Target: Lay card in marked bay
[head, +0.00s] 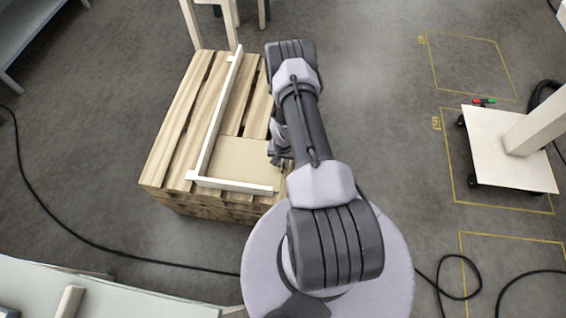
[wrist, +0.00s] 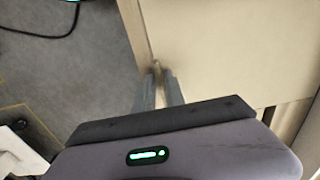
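A tan card (head: 235,160) lies flat on a wooden pallet stack (head: 187,130), in the corner of a white L-shaped fence (head: 205,150). Its left and near edges run close along the fence. My gripper (head: 284,161) is at the card's right side, partly hidden by my arm in the head view. In the wrist view the pale card face (wrist: 235,45) fills the upper right. The fingers (wrist: 159,76) are close together at its edge, with a tan strip showing between them. I cannot tell whether they pinch the card or only stand beside it.
Yellow-outlined floor areas lie at right; a white cart (head: 500,145) stands in one. A pale bench (head: 95,290) is at the lower left. A black cable (head: 130,255) crosses the floor near the pallet. A pale frame (head: 215,20) stands behind the pallet.

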